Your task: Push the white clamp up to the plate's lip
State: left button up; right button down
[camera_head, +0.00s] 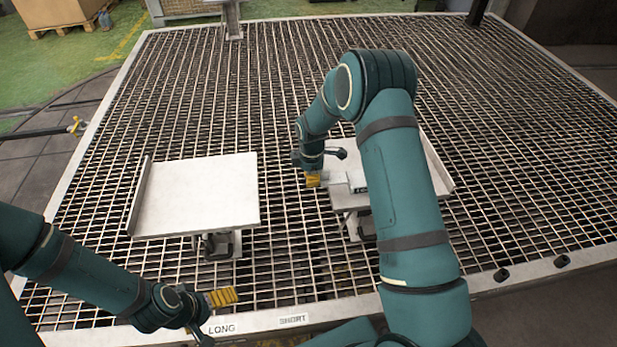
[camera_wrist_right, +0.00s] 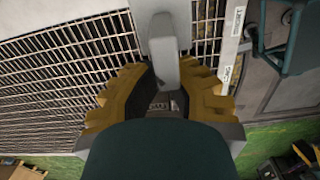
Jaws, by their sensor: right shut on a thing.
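A white plate (camera_head: 432,158) on a stand sits right of centre on the grating, with a raised lip (camera_head: 437,167) along its right side. My right arm hides much of it. The white clamp (camera_head: 341,186) is low and pale, near the plate's left part, with its right end hidden behind my arm. My right gripper (camera_head: 314,179) is at the plate's left edge, its yellow fingers shut on the clamp. In the right wrist view a pale bar (camera_wrist_right: 165,70), apparently the clamp, runs between the fingers. My left gripper (camera_head: 224,297) is low at the front, empty; its finger gap is unclear.
A second white plate (camera_head: 205,195) on a stand, with a lip on its left side, stands to the left. Labels LONG (camera_head: 221,329) and SHORT (camera_head: 293,320) mark the front rim. A post (camera_head: 232,18) rises at the back. The grating between the plates is clear.

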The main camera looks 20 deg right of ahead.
aim_at(347, 173)
jog(key=shift+d, duration=0.1)
jog(key=s+d, duration=0.1)
jog(key=d, duration=0.3)
jog(key=s+d, duration=0.1)
jog(key=d, duration=0.4)
jog(key=s+d, duration=0.1)
jog(key=d, duration=0.4)
jog(key=shift+s+b, duration=0.3)
jog(key=shift+s, duration=0.05)
jog(key=shift+a, duration=0.15)
jog(key=shift+w+a, duration=0.15)
jog(key=shift+a, duration=0.15)
jog(key=a, duration=0.2)
jog(key=shift+w+a, duration=0.35)
notch_tip(347, 173, up, 10)
jog(key=p, duration=0.1)
jog(key=shift+a, duration=0.2)
